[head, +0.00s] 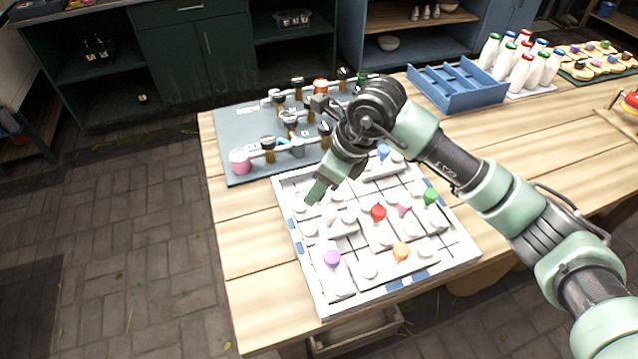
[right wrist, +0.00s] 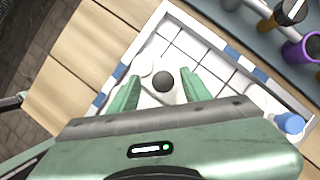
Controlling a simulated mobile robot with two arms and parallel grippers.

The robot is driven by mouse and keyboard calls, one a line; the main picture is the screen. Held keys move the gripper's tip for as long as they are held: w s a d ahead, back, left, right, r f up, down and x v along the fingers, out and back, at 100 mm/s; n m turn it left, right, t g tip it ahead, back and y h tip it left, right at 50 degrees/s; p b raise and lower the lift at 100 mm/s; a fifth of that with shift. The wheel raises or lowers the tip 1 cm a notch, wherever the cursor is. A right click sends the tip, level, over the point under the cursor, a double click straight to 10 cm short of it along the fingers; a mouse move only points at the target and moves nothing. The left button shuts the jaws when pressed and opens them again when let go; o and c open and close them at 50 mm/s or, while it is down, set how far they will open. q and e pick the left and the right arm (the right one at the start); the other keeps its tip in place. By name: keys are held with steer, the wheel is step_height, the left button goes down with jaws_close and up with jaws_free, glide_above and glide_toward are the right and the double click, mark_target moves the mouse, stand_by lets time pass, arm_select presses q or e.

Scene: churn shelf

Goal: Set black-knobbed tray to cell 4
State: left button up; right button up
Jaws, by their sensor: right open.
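The black-knobbed tray (right wrist: 163,80) shows in the right wrist view as a round black knob on a white piece, in the gridded white frame (right wrist: 152,26). My right gripper (right wrist: 160,86) is open, with its green fingers on either side of the knob in that picture. I cannot tell whether they touch it. In the head view my right gripper (head: 322,190) is over the left back part of the white frame (head: 312,283), and the black knob is hidden there. No cell numbers are legible. My left gripper is not in view.
Other white pieces in the frame have purple (head: 332,258), red (head: 378,212), orange (head: 401,251), green (head: 430,196) and blue (head: 384,152) knobs. A grey board (head: 235,130) with bottles and jars lies behind. A blue crate (head: 458,84) and white bottles (head: 522,70) stand back right.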

steer(key=b+v, duration=0.1)
steer(key=v, duration=0.6)
steer(key=shift+r, duration=0.25)
